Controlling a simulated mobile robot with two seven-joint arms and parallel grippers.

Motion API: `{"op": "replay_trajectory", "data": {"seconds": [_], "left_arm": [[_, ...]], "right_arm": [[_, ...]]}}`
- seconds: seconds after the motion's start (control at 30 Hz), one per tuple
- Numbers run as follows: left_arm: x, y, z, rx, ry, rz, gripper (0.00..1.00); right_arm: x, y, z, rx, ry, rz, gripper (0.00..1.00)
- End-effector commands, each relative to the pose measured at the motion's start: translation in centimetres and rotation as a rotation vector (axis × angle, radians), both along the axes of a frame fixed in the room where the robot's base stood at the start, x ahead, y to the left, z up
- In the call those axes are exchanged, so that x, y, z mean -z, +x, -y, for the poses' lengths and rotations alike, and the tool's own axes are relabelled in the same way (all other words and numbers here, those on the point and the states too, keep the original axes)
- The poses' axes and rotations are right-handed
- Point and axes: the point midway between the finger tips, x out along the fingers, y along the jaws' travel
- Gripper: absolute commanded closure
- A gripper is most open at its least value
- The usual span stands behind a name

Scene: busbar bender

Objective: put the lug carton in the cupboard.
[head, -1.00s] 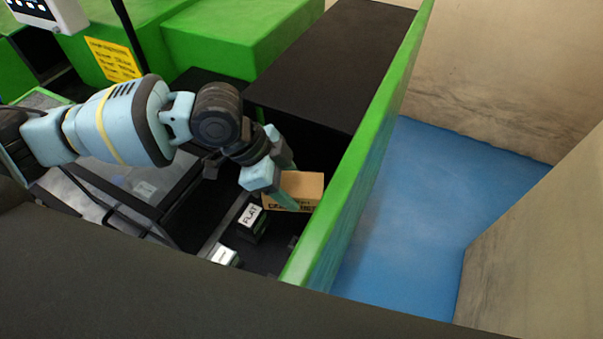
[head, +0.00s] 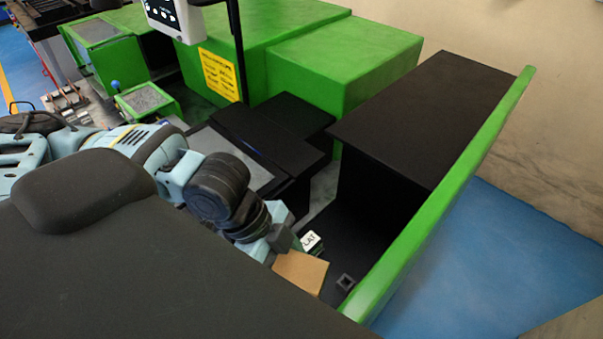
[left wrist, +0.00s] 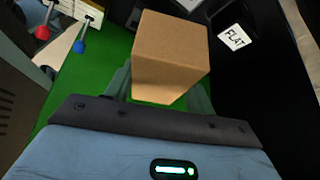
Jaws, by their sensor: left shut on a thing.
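The lug carton (head: 302,271) is a small plain brown box. My left gripper (head: 283,249) is shut on it and holds it near the bottom middle of the head view. In the left wrist view the carton (left wrist: 170,55) sits between the two fingers, tilted in the picture. The black cupboard (head: 425,120) stands to the right of the carton, its dark front side facing the gripper. The carton is apart from it. Its inside is too dark to make out. My right gripper is not in view.
A long green panel (head: 440,200) runs along the cupboard's right side. A block labelled FLAT (head: 312,241) is just beyond the carton and shows in the left wrist view (left wrist: 233,37). A small dark square socket (head: 345,282) lies right of the carton. Green machine housings (head: 345,62) stand behind.

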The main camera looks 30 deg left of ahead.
Motion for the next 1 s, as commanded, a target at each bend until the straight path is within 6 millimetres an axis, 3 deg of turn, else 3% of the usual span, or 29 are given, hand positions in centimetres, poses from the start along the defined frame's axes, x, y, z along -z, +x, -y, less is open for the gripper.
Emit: {"op": "replay_trajectory", "data": {"seconds": [0.33, 0.57, 0.67, 1.0], "left_arm": [[-0.9, 0.1, 0.0, -0.001, -0.001, 0.006, 0.84], [-5.9, 0.2, 0.0, 0.000, -0.001, 0.029, 0.84], [-7.5, 0.2, 0.0, 0.001, -0.002, 0.013, 0.84], [-6.0, 4.3, -1.0, -0.337, -0.001, -0.004, 0.84]], "right_arm": [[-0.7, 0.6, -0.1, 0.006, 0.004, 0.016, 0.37], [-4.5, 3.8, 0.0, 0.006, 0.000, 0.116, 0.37], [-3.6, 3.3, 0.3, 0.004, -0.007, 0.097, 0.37], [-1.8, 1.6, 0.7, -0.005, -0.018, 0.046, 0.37]]}}
